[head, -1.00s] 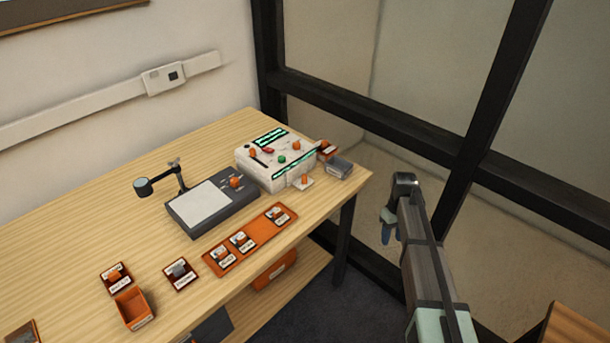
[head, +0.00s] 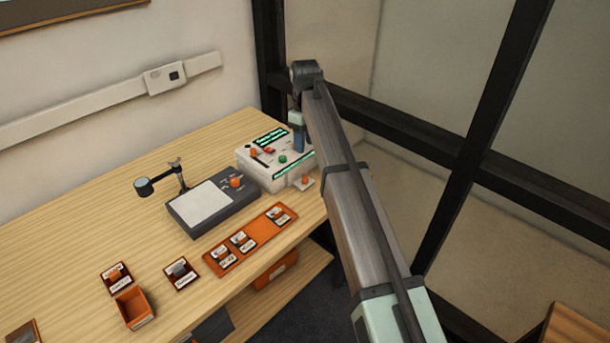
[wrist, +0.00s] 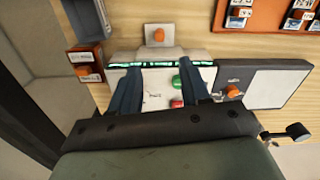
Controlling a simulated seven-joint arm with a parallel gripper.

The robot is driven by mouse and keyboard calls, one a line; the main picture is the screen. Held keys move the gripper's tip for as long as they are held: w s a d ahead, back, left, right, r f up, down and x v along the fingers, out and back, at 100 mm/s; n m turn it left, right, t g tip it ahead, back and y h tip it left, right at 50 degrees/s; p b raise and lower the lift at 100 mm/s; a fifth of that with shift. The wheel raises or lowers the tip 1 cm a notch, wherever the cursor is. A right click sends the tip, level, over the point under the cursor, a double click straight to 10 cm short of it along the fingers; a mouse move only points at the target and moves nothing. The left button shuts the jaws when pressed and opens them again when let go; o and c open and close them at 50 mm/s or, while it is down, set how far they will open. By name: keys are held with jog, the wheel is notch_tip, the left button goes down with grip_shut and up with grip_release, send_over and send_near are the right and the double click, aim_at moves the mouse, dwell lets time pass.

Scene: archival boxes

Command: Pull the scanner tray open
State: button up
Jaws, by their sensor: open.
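The white machine (head: 262,167), with glowing green strips and coloured buttons, stands at the table's far right end. A small pale tray (head: 309,184) with an orange knob (head: 304,179) sticks out a little from its front. The tray also shows in the wrist view (wrist: 170,52), with its knob (wrist: 158,35) at the top. My gripper (head: 299,143) points down over the machine's right part. In the wrist view my gripper (wrist: 158,80) is open and empty, its two dark blue fingers apart above the machine's top, behind the tray. I cannot tell its exact height.
A dark grey device (head: 213,209) with a pale pad and a lamp arm (head: 160,182) stands left of the machine. An orange tray (head: 226,262) of small labelled boxes lies in front. A small dark-red box (wrist: 86,55) sits beside the machine. Glass walls stand at right.

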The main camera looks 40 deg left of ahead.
aim_at(305, 176)
notch_tip(305, 176, down, 14)
jog(key=shift+r, duration=0.2)
dwell(0.4)
grip_shut()
dwell(0.4)
